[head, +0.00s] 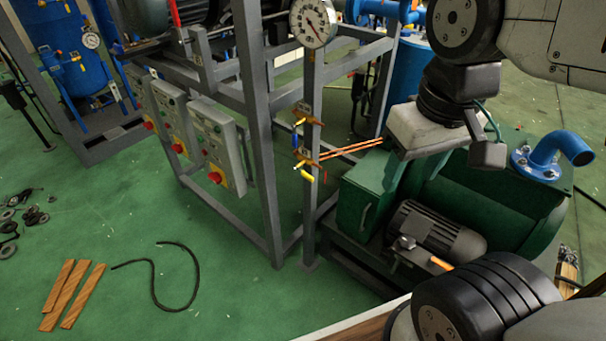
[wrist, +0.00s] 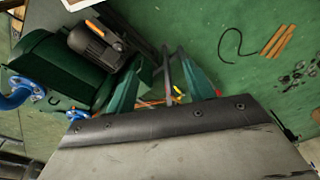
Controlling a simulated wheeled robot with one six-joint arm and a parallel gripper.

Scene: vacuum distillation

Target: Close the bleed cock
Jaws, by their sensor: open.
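Two small brass cocks sit on a grey post below a round gauge in the head view. The upper cock (head: 305,116) has a yellow end and a blue part hanging below it. The lower cock (head: 303,161) has a yellow handle (head: 306,174) angled down. No label shows which is the bleed cock. A yellow handle (wrist: 178,90) also shows in the wrist view, between my fingers in the picture. My gripper (wrist: 160,56) has its two green fingers apart and empty. In the head view its body is right of the post; the fingers blend with green machinery. I cannot tell any contact.
A green pump box (head: 360,194) and motor (head: 435,232) stand right of the post. The gauge (head: 314,24) is above the cocks. Thin orange lines (head: 350,149) run right from the lower cock. Control boxes (head: 217,140) hang left on the frame. Planks (head: 83,296) and a cable (head: 155,290) lie on the floor.

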